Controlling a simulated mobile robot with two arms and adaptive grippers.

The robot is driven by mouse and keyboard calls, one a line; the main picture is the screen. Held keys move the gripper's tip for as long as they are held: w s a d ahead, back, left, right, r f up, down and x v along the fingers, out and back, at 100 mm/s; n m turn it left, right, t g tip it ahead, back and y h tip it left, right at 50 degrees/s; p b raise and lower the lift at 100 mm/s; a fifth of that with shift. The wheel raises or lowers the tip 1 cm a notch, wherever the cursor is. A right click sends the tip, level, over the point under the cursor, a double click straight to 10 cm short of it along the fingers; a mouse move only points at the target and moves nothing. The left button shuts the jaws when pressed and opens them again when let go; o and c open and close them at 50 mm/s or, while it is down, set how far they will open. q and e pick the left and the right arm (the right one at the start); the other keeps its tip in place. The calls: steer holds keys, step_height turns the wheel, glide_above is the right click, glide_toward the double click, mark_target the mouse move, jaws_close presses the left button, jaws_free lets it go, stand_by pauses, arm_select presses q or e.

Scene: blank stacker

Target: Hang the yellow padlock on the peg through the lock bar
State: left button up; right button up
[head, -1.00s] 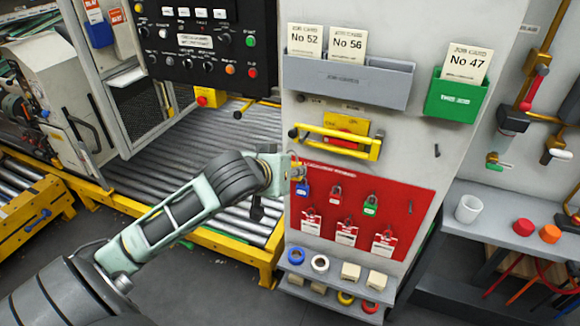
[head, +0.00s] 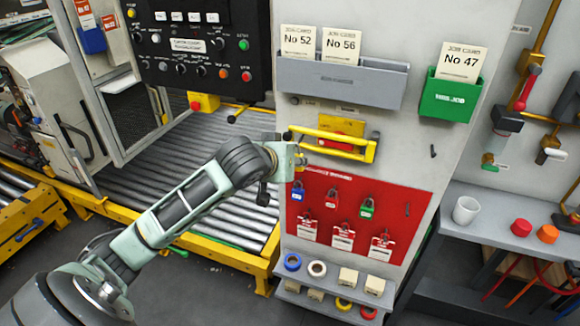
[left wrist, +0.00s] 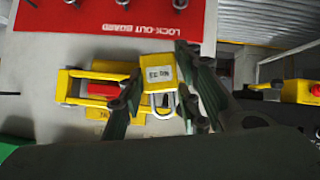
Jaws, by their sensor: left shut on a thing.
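The yellow padlock (left wrist: 158,73) has a white label and a metal shackle, which points down in the left wrist view. My left gripper (left wrist: 155,100) is shut on its body, one finger on each side. In the head view my left gripper (head: 298,160) is just below the left end of the yellow lock bar (head: 333,140), and the padlock is mostly hidden there. The lock bar also shows in the left wrist view (left wrist: 64,88), behind and left of the padlock, in front of a red part. I cannot make out the peg clearly. My right gripper is not in view.
The red lock-out board (head: 400,205) with blue, red and green padlocks is below the bar. A grey card holder (head: 345,87) and a green one (head: 450,98) are above. A shelf with tape rolls (head: 317,268) is at the bottom. The roller conveyor (head: 200,140) lies left.

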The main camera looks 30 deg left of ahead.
arm_select(q)
steer(key=shift+w+a+f+b, duration=0.15)
steer(key=shift+w+b, duration=0.2)
steer(key=shift+w, duration=0.3)
steer(key=shift+w+a+f+b, duration=0.15)
steer(key=shift+w+b, duration=0.15)
steer(key=shift+w, duration=0.3)
steer(key=shift+w+a+f+p, duration=0.1)
steer(key=shift+w+f+p, duration=0.35)
steer(key=shift+w+p, duration=0.1)
steer(key=o, duration=1.3)
steer(key=shift+f, duration=0.1)
